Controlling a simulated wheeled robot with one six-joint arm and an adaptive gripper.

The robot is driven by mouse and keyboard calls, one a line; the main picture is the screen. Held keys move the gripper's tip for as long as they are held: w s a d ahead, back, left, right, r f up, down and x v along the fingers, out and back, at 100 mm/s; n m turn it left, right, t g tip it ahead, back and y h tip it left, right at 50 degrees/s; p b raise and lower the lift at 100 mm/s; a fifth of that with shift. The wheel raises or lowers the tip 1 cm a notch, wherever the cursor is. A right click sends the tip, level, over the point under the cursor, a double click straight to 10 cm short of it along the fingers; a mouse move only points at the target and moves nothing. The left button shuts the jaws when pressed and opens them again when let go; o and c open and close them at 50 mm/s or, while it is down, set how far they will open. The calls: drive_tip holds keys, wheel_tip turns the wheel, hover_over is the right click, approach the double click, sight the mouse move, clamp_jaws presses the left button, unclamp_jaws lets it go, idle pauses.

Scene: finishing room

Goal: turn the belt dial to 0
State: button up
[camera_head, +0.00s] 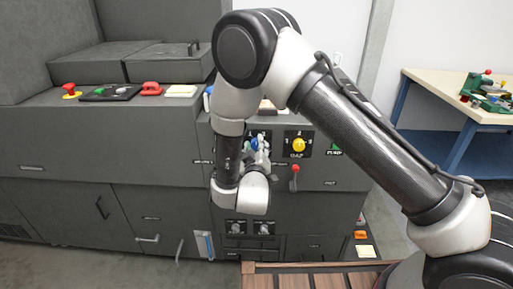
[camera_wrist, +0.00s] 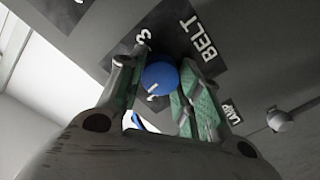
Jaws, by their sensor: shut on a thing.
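The belt dial is a round blue knob (camera_wrist: 160,77) on a dark plate lettered BELT, in the middle of the wrist view. The digits 3 and 1 show beside it; the other digits are hidden, and I cannot tell the dial's exact setting. My gripper (camera_wrist: 156,66) has one green-padded finger on each side of the knob and is shut on it. In the head view the gripper (camera_head: 257,150) is at the front of the grey machine, and it and my wrist partly cover the blue dial.
A yellow dial (camera_head: 299,145) sits right of the belt dial, with a red-knobbed lever (camera_head: 294,170) below it. The machine top (camera_head: 130,115) carries a red handle (camera_head: 151,89) and buttons. A wooden slatted surface (camera_head: 310,279) lies in front. A workbench (camera_head: 440,86) stands at right.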

drive_tip(key=n, duration=0.9)
drive_tip(key=shift+a+n, duration=0.1)
drive_tip(key=shift+n, duration=0.3)
drive_tip(key=n, duration=0.4)
drive_tip(key=shift+f+n, duration=0.1)
drive_tip(key=shift+n, duration=0.2)
drive_tip(key=n, duration=0.4)
drive_tip(key=shift+n, duration=0.4)
drive_tip(key=o, duration=1.1)
drive_tip(key=shift+h, duration=0.3)
drive_tip(key=shift+c, duration=0.2)
